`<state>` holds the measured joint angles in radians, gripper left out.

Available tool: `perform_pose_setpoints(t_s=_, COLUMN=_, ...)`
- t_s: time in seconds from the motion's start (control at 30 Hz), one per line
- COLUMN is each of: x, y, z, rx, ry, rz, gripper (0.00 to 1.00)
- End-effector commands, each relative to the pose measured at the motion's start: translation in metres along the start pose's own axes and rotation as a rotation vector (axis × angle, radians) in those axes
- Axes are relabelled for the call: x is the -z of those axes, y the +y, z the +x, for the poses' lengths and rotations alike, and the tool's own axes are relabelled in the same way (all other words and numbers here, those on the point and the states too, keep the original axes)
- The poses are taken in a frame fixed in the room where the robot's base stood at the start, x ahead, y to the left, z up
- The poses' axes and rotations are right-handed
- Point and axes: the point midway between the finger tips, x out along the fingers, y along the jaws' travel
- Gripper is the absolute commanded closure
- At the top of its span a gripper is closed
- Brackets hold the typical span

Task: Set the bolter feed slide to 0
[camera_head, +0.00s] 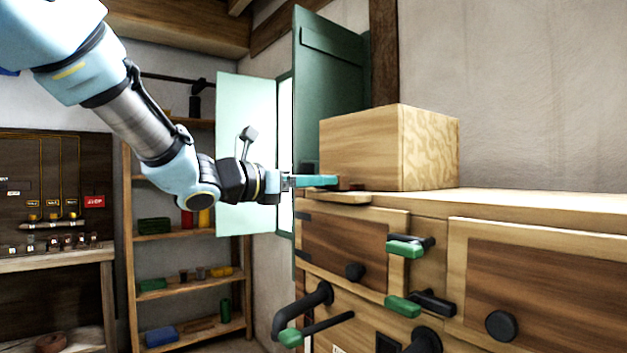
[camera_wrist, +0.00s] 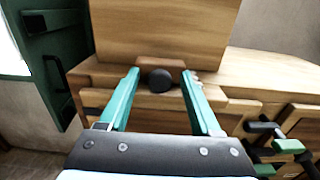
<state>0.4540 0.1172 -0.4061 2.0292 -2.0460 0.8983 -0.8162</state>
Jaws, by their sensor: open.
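My gripper (camera_head: 322,181) reaches in from the left at the front of the wooden box on top of the cabinet; it also shows in the wrist view (camera_wrist: 161,74). Its two green fingers are open. A dark round knob (camera_wrist: 160,80) shows between the fingertips, with a gap on each side. The knob sits low in front of the box (camera_wrist: 160,35), seemingly on the feed slide, though no label or scale is readable. A pale wooden tongue (camera_head: 340,197) sticks out from the cabinet edge just below the fingers.
The cabinet front carries several green-tipped handles (camera_head: 404,249) and dark knobs (camera_head: 502,325). An open green shutter (camera_head: 330,85) stands behind the box. Shelves (camera_head: 188,234) and a bench (camera_head: 55,262) stand at left. The cabinet top right of the box is clear.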

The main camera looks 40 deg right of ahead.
Motion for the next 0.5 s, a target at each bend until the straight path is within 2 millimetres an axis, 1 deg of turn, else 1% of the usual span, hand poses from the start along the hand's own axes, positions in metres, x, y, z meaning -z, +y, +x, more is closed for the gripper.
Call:
perform_pose_setpoints(t_s=0.03, x=0.0000, y=0.0000, z=-0.0001, rx=0.000, ry=0.000, rz=0.000, gripper=0.35)
perform_pose_setpoints(t_s=0.07, x=0.0000, y=0.0000, z=-0.0001, rx=0.000, ry=0.000, rz=0.000, gripper=0.39)
perform_pose_setpoints(t_s=0.5, x=-0.0001, y=-0.0001, z=-0.0004, rx=0.000, ry=0.000, rz=0.000, gripper=0.88)
